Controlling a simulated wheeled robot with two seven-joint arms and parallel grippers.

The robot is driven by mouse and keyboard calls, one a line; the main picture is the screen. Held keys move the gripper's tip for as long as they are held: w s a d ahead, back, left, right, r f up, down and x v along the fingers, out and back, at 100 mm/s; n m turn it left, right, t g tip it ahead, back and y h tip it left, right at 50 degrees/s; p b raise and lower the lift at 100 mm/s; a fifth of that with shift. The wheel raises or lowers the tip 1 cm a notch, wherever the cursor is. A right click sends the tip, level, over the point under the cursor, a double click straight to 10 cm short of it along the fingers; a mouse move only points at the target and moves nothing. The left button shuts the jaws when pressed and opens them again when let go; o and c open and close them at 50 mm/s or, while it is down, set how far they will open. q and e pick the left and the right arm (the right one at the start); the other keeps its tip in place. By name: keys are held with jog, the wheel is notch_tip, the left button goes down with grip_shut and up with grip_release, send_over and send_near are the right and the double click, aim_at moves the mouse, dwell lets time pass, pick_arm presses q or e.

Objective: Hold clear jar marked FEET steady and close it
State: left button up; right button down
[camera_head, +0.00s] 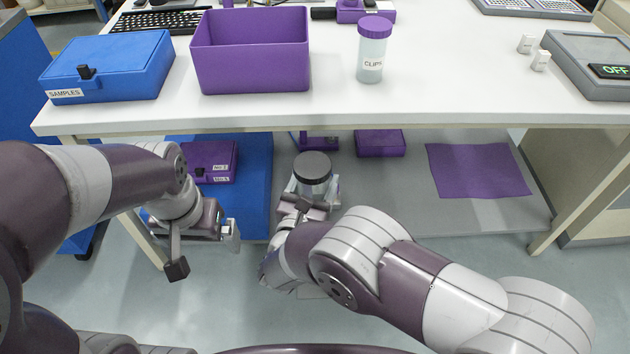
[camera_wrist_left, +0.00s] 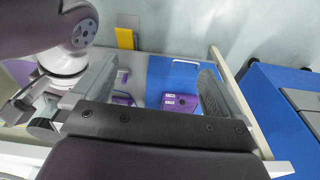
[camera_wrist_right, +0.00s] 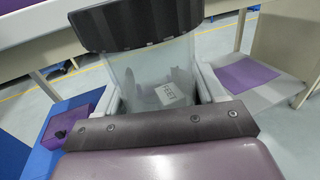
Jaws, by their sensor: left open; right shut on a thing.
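A clear jar (camera_head: 314,188) with a small label inside my right gripper is held upright below table height. In the right wrist view the jar (camera_wrist_right: 150,72) shows a label that seems to read FEET, with dark contents behind the wall. A dark ridged lid (camera_wrist_right: 138,20) sits over its mouth; I cannot tell whether it is tight. The lid also shows in the head view (camera_head: 312,166). My right gripper (camera_wrist_right: 160,95) is shut around the jar's body. My left gripper (camera_head: 232,233) is open and empty, to the left of the jar and lower in the picture.
The white table (camera_head: 430,100) edge lies beyond both grippers. It carries a blue SAMPLES box (camera_head: 112,65), a purple bin (camera_head: 250,55) and a purple-lidded CLIPS jar (camera_head: 371,55). Below are a grey shelf (camera_head: 400,190), purple boxes (camera_head: 379,143) and a purple mat (camera_head: 478,170).

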jog(key=shift+w+f, duration=0.1)
jog(key=shift+w, duration=0.05)
pick_arm(q)
jog(key=f, duration=0.5)
jog(key=shift+w+f, duration=0.2)
jog(key=shift+f, duration=0.2)
pick_arm(e)
jog(key=shift+w+d, duration=0.1)
jog(key=shift+d, duration=0.15)
jog(key=w+d, duration=0.3)
jog(key=d, duration=1.5)
jog(key=shift+w+d+f, duration=0.15)
jog(key=shift+d+f, duration=0.05)
jog(key=shift+f, duration=0.25)
pick_arm(q)
jog(key=shift+c, duration=0.3)
